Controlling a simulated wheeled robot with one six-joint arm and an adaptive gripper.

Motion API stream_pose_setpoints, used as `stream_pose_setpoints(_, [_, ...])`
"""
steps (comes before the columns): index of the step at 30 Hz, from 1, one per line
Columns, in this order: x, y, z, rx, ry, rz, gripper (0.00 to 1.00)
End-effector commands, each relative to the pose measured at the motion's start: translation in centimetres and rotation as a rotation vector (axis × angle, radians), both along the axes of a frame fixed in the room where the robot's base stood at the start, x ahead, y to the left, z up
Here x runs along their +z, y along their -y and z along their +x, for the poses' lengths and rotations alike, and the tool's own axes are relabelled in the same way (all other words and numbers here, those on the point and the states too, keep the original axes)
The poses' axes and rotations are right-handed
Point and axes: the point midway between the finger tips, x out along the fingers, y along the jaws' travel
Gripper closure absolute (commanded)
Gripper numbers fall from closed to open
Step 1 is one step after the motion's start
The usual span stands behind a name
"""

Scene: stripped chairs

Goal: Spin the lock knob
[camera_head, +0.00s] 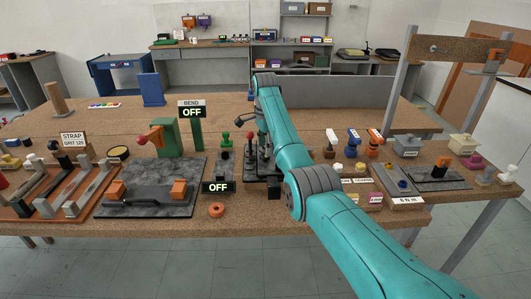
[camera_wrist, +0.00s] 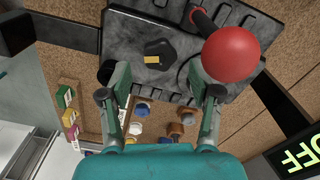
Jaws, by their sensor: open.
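A black lobed knob with a yellow mark (camera_wrist: 158,54), seemingly the lock knob, sits on a dark slotted plate (camera_wrist: 128,38) in the wrist view. My gripper (camera_wrist: 160,76) is open, its two fingers spread on either side below the knob in the picture; I see no contact. A red ball on a black lever (camera_wrist: 231,53) stands right of the knob, close to the right finger and partly covering the plate. In the head view, the red ball (camera_head: 247,136) shows at the left of my arm, which hides most of this fixture and the knob.
Two OFF signs (camera_head: 192,112) are near. Small coloured knobs and bins (camera_head: 375,137) stand right of my arm. An orange ring (camera_head: 216,210) lies near the front edge.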

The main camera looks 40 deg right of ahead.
Motion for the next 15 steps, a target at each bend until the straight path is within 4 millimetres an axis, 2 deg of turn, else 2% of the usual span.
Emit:
stream_pose_setpoints(6, [-2.4,0.0,0.0,0.0,0.0,0.0,0.37])
stream_pose_setpoints(15, [-2.9,0.0,0.0,0.0,0.001,0.0,0.37])
